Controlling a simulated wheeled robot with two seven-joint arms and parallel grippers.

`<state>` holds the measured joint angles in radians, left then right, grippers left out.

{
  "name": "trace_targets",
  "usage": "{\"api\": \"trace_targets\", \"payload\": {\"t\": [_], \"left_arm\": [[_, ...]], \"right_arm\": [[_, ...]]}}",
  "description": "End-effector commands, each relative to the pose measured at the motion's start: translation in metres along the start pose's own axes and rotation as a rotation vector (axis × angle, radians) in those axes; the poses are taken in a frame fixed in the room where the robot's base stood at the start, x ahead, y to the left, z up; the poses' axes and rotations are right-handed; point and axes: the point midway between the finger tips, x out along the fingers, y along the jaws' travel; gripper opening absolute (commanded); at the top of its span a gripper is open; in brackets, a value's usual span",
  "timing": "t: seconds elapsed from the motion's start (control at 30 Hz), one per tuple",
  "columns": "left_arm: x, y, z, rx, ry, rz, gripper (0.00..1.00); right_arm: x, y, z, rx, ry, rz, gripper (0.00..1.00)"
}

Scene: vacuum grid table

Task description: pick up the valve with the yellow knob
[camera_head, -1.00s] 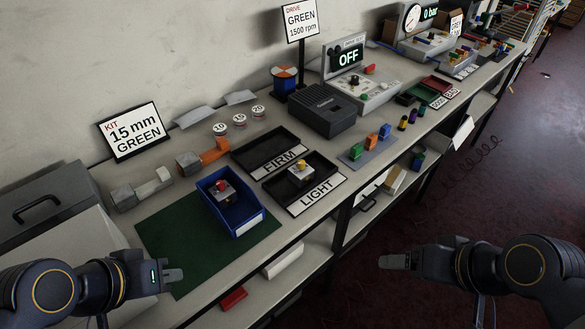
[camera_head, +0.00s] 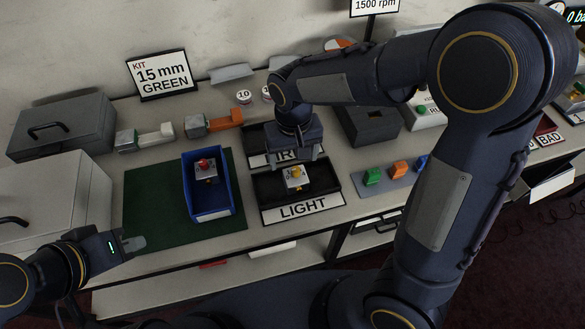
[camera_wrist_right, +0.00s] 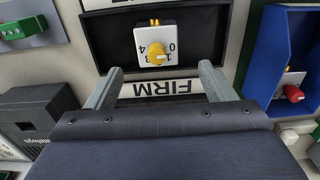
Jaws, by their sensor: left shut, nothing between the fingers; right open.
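The valve with the yellow knob (camera_head: 295,177) is a small white block lying in the black LIGHT tray (camera_head: 328,184). In the right wrist view the valve (camera_wrist_right: 147,47) shows its numbered face and yellow knob, ahead of the fingertips. My right gripper (camera_wrist_right: 160,80) is open, its two fingers apart with nothing between them, above the trays. In the head view my right gripper (camera_head: 297,155) hangs just behind the valve and partly hides the FIRM tray. My left gripper (camera_head: 138,242) is shut and empty at the table's front left, away from the valve.
A blue bin (camera_head: 212,213) holding a valve with a red knob (camera_head: 205,164) stands on the green mat (camera_head: 148,207), left of the LIGHT tray. Green, orange and blue blocks (camera_head: 399,168) sit to the right. A dark box (camera_head: 368,128) stands behind them.

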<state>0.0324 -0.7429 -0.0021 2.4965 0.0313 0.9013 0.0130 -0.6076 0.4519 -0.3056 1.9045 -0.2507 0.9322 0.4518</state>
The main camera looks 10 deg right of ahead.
Motion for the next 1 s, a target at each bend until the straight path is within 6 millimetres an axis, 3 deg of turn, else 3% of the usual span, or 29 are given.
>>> {"api": "trace_targets", "payload": {"t": [0.5, 0.83, 1.0], "left_arm": [[-0.006, 0.003, -0.003, 0.000, 0.000, 0.000, 0.00], [-0.006, 0.003, -0.003, 0.000, 0.000, 0.000, 0.00], [-0.006, 0.003, -0.003, 0.000, 0.000, 0.000, 0.00]], "right_arm": [[0.066, 0.005, 0.002, 0.000, -0.006, 0.002, 0.76], [0.075, 0.004, 0.001, 0.001, -0.001, -0.001, 0.76], [0.075, 0.004, 0.001, 0.000, -0.001, -0.001, 0.57]]}}
